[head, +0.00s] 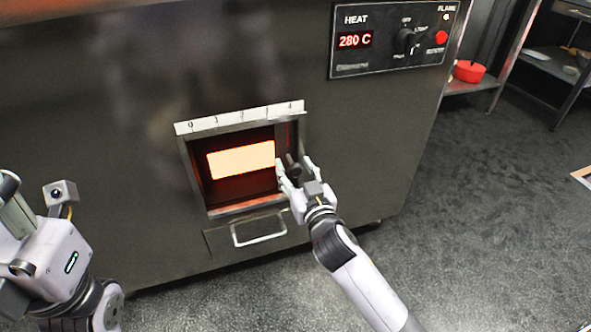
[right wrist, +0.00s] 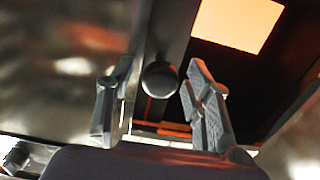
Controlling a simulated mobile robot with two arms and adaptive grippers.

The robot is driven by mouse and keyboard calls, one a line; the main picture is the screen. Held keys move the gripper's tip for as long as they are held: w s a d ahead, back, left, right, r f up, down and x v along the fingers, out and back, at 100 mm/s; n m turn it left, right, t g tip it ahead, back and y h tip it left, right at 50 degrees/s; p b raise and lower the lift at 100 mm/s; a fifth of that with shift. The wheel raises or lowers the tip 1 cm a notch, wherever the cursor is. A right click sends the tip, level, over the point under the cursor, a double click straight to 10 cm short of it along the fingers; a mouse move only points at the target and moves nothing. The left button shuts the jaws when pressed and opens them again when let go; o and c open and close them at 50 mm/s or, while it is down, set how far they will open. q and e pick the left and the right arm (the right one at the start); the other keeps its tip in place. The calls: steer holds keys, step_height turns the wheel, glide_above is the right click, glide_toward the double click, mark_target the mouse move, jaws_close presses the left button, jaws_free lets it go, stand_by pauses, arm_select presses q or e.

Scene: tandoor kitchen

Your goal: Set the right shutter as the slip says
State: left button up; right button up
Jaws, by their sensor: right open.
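The shutter (head: 286,138) is a dark plate at the right end of the tandoor's glowing opening, under a pale scale strip (head: 240,117) marked from 0 upward. Most of the opening is uncovered. The shutter's dark round knob (right wrist: 160,79) shows in the right wrist view. My right gripper (head: 294,170) is open at the shutter, with one finger on each side of the knob; it also shows in the right wrist view (right wrist: 160,88). I cannot tell if the fingers touch it. My left arm is at the left edge; its fingers are not clear. I see no readable slip.
The tandoor's control panel (head: 392,40) reads 280 C, with dark knobs and a red button. A metal handle (head: 259,231) sits below the opening. A red pot (head: 469,71) stands on a shelf at the right.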

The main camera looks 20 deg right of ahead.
jaws_close()
stand_by(0.5)
